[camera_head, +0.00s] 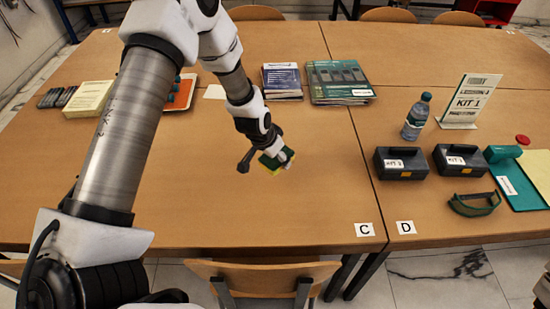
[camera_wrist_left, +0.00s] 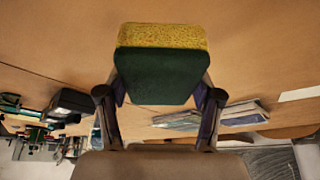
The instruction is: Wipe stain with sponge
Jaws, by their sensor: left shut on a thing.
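The sponge (camera_head: 270,167) is green on one side and yellow on the other. My left gripper (camera_head: 281,158) is shut on it over the middle of the left table, labelled C. In the left wrist view, the sponge (camera_wrist_left: 158,76) sits between the two fingers, its green part nearer the camera and its yellow part at the far end. I cannot tell whether the sponge touches the table. No stain shows on the tabletop; it may be hidden by my arm or the sponge. My right gripper is not in view.
Catalogues (camera_head: 338,82) and a booklet (camera_head: 281,80) lie behind the gripper. On table D are a bottle (camera_head: 416,117), two dark cases (camera_head: 401,163) and a KIT 1 sign (camera_head: 470,103). A chair (camera_head: 262,279) stands in front. The wood around the sponge is clear.

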